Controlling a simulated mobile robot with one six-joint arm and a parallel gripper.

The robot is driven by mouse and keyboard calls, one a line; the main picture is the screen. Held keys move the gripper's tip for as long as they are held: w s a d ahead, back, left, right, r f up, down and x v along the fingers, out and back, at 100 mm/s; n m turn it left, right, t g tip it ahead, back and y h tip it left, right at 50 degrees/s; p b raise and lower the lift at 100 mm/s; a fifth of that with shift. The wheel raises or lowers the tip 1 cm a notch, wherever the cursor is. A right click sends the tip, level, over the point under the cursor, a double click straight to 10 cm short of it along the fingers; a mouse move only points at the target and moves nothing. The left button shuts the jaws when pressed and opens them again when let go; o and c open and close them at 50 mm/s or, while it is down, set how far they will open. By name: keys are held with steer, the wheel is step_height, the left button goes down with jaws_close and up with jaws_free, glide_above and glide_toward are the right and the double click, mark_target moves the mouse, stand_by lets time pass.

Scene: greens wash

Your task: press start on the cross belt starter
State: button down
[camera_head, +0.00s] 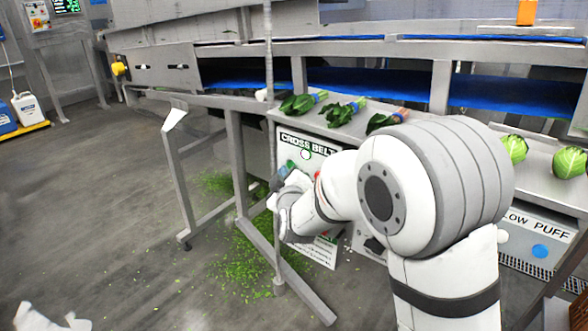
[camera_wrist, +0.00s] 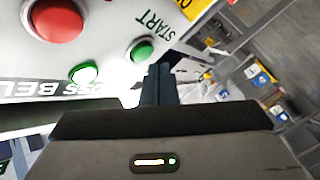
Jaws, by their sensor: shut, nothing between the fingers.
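The cross belt starter (camera_head: 292,135) is a pale panel under the belt frame, partly hidden behind my arm in the head view. In the wrist view its white face (camera_wrist: 112,22) fills the upper left. A green button (camera_wrist: 141,50) sits beside the word START (camera_wrist: 158,24). A large red button (camera_wrist: 57,20) and a brightly lit green lamp (camera_wrist: 83,72) are to its left. My gripper (camera_wrist: 159,70) is shut and empty, its fingertips just below the green button in the picture. I cannot tell whether they touch it. In the head view my gripper (camera_head: 282,180) is near the panel.
Bunches of leafy greens (camera_head: 340,112) and round heads (camera_head: 570,162) lie on the steel ledge above. A steel frame leg (camera_head: 238,165) stands left of the panel. Green scraps (camera_head: 250,260) litter the floor. A box marked LOW PUFF (camera_head: 540,232) is at the right.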

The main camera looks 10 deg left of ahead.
steer(key=s, duration=0.1)
steer(key=s+a, duration=0.1)
steer(key=s, duration=0.1)
steer(key=s+a, duration=0.1)
steer(key=shift+s+b, duration=0.3)
steer(key=shift+b, duration=0.05)
stand_by(0.7)
steer(key=s+d+r+m+g+h+p, duration=0.1)
steer(key=s+d+r+m+g+p, duration=0.15)
steer(key=d, duration=0.45)
steer(key=s+d+r+m+g+h+p, duration=0.1)
steer(key=s+d+r+m+g+p, duration=0.15)
steer(key=d, duration=0.45)
steer(key=s+d+r+m+g+h+p, duration=0.1)
steer(key=d+r+m+g+p, duration=0.15)
steer(key=d, duration=0.45)
steer(key=s+d+r+m+g+h+p, duration=0.2)
steer(key=s+d+m+g+p, duration=0.3)
steer(key=s+d, duration=1)
steer(key=s+m+h, duration=0.1)
steer(key=s+m, duration=0.1)
steer(key=s, duration=0.2)
steer(key=shift+s+d+r+g+h, duration=0.15)
steer(key=shift+s+d+g+h, duration=0.15)
steer(key=shift+d+g+h, duration=0.1)
